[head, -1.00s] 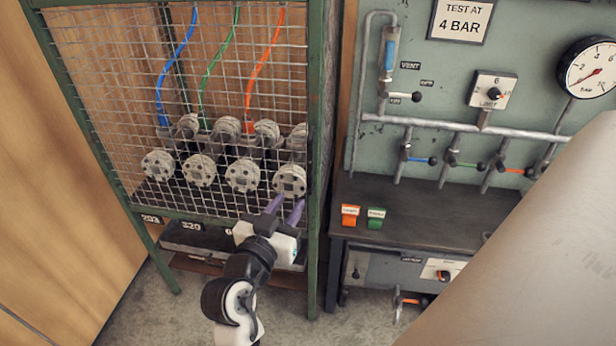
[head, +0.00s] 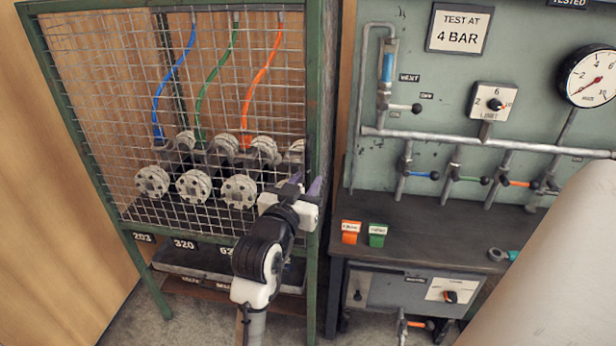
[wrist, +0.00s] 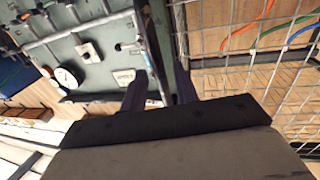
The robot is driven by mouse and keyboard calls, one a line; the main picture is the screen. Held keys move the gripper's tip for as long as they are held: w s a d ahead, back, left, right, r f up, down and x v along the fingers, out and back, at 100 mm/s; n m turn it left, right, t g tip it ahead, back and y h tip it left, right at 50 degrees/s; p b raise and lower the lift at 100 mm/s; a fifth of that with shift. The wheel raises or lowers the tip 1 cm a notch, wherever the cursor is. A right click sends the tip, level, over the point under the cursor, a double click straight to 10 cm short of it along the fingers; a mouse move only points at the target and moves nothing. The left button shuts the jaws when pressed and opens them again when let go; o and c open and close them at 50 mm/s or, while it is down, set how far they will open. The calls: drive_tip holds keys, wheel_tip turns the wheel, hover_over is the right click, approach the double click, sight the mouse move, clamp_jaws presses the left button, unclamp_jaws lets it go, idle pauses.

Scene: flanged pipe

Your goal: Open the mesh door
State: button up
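The mesh door (head: 215,120) is a wire grid in a green frame on the front of the cage at left. It looks shut. My gripper (head: 303,184) is at the door's lower right side, near the green right post (head: 314,90). In the wrist view, the two dark purple fingers of my gripper (wrist: 160,92) stand apart, with the green post and a dark upright bar (wrist: 158,45) in the space ahead. The mesh (wrist: 245,70) is on the right there. I cannot tell whether the fingers touch anything. No handle shows clearly; my gripper hides that spot.
Behind the mesh are several grey flanges (head: 194,186) and blue, green and orange hoses. Right of the cage stands a dark bench (head: 440,232) with a test panel (head: 450,100) of pipes, valves and a gauge. Grey floor shows below.

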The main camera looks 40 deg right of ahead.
drive_tip(key=shift+x, duration=1)
clamp_jaws()
